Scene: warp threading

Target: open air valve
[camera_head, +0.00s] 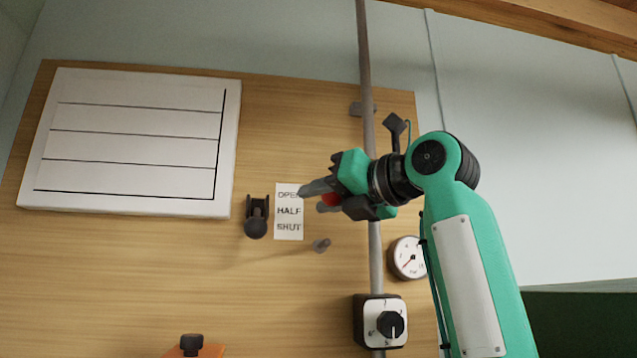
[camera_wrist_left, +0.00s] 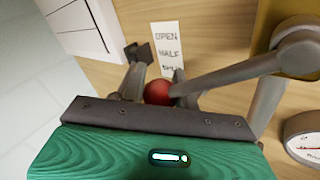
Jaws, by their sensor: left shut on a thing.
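The air valve's grey lever (camera_wrist_left: 235,75) runs left from its pivot to a round red knob (camera_wrist_left: 158,92) in the left wrist view. My left gripper (camera_head: 318,199) is shut on this knob, with a finger on each side. In the head view only a bit of the red knob (camera_head: 331,200) shows between the fingers; my gripper hides the lever. A white label reading OPEN, HALF, SHUT (camera_head: 289,212) is on the board just left of the fingers. In the left wrist view the knob covers part of the label's (camera_wrist_left: 167,45) lowest word. My right gripper is out of view.
A vertical grey pipe (camera_head: 365,60) runs behind my wrist. A gauge (camera_head: 407,258) and a rotary switch (camera_head: 381,322) are below.

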